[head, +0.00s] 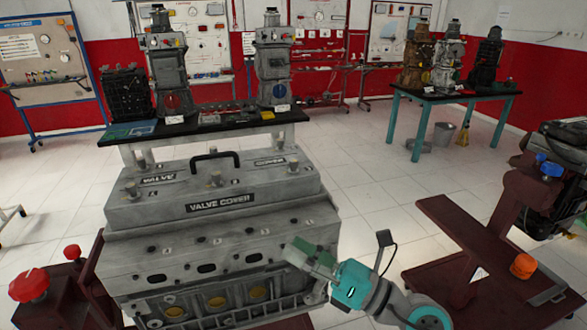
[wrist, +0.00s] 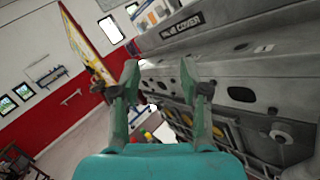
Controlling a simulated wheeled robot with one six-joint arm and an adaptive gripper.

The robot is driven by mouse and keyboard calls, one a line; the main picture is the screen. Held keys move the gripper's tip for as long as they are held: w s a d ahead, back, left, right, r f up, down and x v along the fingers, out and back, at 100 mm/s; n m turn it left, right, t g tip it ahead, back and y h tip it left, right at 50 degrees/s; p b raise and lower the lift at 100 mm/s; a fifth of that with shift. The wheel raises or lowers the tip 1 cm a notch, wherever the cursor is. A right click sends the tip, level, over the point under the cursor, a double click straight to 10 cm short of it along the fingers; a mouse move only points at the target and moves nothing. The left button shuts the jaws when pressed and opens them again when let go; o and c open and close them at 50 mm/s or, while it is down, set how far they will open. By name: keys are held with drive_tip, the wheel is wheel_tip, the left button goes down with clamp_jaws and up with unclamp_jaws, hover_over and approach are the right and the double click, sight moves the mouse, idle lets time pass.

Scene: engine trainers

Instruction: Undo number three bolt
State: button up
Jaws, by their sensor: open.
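The grey engine block (head: 130,255) carries a valve cover (head: 165,205) marked "VALVE COVER", with a black handle (head: 214,156) on top. Several bolts stand on the cover, among them a front left bolt (head: 130,188), a front middle bolt (head: 215,178) and a front right bolt (head: 293,166). The number marks are too small to read, so I cannot tell which is number three. My gripper (head: 300,254) is in front of the block's right side, below the cover. In the wrist view my gripper (wrist: 160,82) is open and empty, with the block's side (wrist: 225,75) at its right.
A dark bench (head: 112,140) with engine models is behind the engine. A teal-legged table (head: 420,95) stands at the back right. A brown stand (head: 470,225) with an orange knob (head: 523,266) is at the right. White tiled floor (head: 370,165) lies open between them.

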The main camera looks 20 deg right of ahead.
sight(293, 160)
drive_tip(key=w+d+r+h, duration=0.2)
drive_tip(key=w+d, duration=0.1)
drive_tip(key=w+d+r+n+h, duration=0.1)
drive_tip(key=w+d+r+h, duration=0.1)
drive_tip(key=w+d+r, duration=0.1)
drive_tip(key=w+d+r+n+t+h, duration=0.1)
drive_tip(key=w+d+r+h, duration=0.1)
drive_tip(key=w+d, duration=0.1)
drive_tip(key=shift+d+r, duration=0.1)
drive_tip(key=shift+r, duration=0.05)
drive_tip(key=x, duration=1)
drive_tip(key=shift+w, duration=0.4)
clamp_jaws()
